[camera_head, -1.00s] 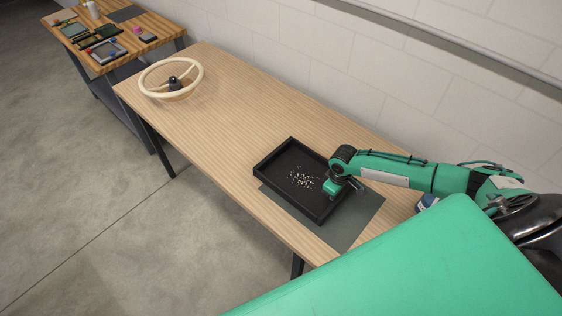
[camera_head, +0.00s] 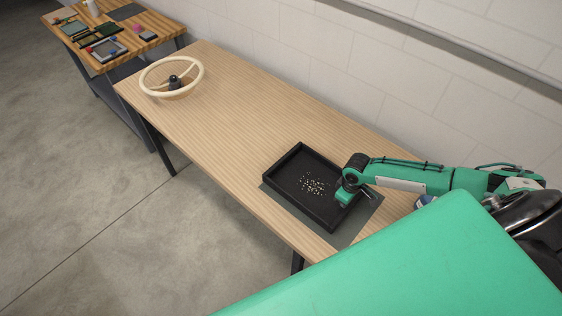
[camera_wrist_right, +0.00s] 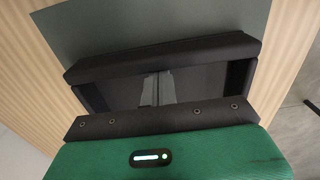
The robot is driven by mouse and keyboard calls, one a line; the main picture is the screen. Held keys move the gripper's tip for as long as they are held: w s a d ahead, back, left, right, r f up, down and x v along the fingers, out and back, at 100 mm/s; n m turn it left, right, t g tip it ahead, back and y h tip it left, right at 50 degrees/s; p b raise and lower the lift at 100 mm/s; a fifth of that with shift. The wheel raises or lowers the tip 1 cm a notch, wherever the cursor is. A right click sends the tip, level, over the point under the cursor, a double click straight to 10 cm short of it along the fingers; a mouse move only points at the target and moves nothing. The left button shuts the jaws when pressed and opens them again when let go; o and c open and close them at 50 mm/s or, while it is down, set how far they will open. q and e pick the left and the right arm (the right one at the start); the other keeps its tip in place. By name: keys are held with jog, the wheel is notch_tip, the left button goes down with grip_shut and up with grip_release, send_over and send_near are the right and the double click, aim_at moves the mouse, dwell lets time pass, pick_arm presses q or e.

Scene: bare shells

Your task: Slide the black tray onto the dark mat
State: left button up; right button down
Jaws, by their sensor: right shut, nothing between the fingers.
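The black tray (camera_head: 282,197) lies over the dark mat (camera_head: 318,232) in the head view, with a pile of small pale grains (camera_head: 313,185) inside. Mat shows along the tray's near and right sides; the far-side overlap is hidden. My right gripper (camera_head: 345,194) is at the tray's right end, pointing down, shut with nothing between its fingers. In the right wrist view, the gripper's grey fingers (camera_wrist_right: 155,88) are close to the tray's dark wall (camera_wrist_right: 160,57), and the mat (camera_wrist_right: 150,20) lies beyond it. Contact is unclear. My left gripper is not in view.
A cream steering wheel (camera_head: 148,84) stands at the table's far left end. The wooden table (camera_head: 235,125) is clear between wheel and tray. A wall runs along the back; another cluttered table (camera_head: 160,29) stands beyond.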

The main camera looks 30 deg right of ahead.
jog(key=shift+s+d, duration=0.3)
jog(key=shift+s, duration=0.55)
jog(key=shift+s+d, duration=0.3)
jog(key=shift+s, duration=0.5)
jog(key=shift+w+a, duration=0.3)
jog(key=shift+w, duration=0.5)
jog(key=shift+r, duration=4.55)
